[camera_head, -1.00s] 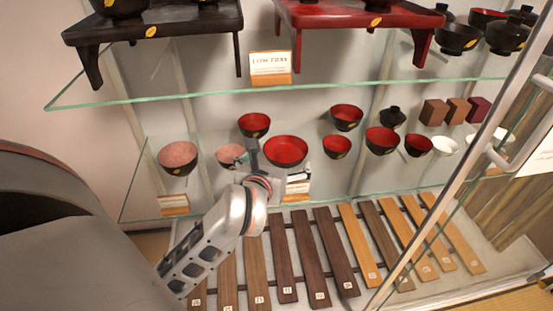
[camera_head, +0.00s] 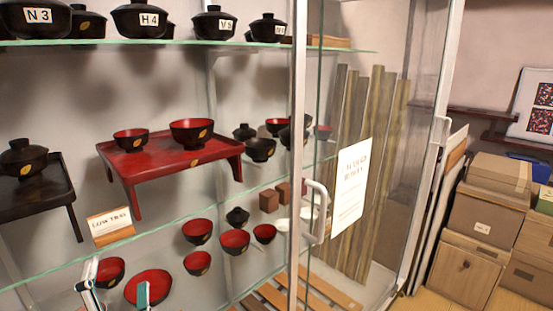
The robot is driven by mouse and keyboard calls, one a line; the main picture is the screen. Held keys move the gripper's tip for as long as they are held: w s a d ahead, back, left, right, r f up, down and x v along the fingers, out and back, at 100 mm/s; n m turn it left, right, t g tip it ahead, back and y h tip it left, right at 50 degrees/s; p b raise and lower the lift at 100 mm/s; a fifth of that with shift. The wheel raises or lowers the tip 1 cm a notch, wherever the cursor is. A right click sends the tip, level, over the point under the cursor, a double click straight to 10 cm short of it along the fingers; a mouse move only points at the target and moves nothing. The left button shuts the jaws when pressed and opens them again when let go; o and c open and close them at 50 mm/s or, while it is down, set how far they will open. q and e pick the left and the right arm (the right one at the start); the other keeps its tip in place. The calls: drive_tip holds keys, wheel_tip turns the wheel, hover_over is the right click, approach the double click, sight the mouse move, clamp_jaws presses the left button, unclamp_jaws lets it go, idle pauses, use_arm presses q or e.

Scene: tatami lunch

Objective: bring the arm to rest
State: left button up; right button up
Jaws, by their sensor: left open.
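My left gripper (camera_head: 116,285) shows at the bottom left, cut off by the lower edge. Its two fingertips are apart, one pale and dark, the other with a teal face. Nothing is seen held between them. They appear in front of the red-lined bowls on the lower glass shelf, partly covering a large red bowl (camera_head: 160,284) and a smaller one (camera_head: 111,271). Whether the fingers touch a bowl cannot be told. My right gripper is not in view.
A glass cabinet door with a metal frame (camera_head: 297,150) and handle (camera_head: 322,212) stands right of the gripper. A red low tray (camera_head: 165,160) with bowls is above, beside a label card (camera_head: 110,226). Brown boxes (camera_head: 468,215) are stacked at the right.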

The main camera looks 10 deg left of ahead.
use_arm(q)
drive_tip(key=s+d+f+m+h+p, duration=0.2)
drive_tip(key=d+f+m+h, duration=0.2)
drive_tip(key=d+m+h, duration=0.45)
drive_tip(key=s+d+f+m+h+p, duration=0.2)
drive_tip(key=s+d+f+m+h, duration=0.3)
drive_tip(key=m, duration=0.7)
drive_tip(key=s+d+f+m+g+y+p, duration=0.1)
drive_tip(key=s+f+m+g, duration=0.4)
drive_tip(key=f, duration=0.5)
drive_tip(key=s+d+f+m+g+y+p, duration=0.1)
drive_tip(key=s+f+m+g+p, duration=0.2)
drive_tip(key=s+f+m, duration=0.3)
wheel_tip(320, 180, down, 4)
drive_tip(key=shift+s+d+f+g, duration=0.25)
drive_tip(key=shift+s+d+g, duration=0.1)
drive_tip(key=shift+s+g, duration=0.55)
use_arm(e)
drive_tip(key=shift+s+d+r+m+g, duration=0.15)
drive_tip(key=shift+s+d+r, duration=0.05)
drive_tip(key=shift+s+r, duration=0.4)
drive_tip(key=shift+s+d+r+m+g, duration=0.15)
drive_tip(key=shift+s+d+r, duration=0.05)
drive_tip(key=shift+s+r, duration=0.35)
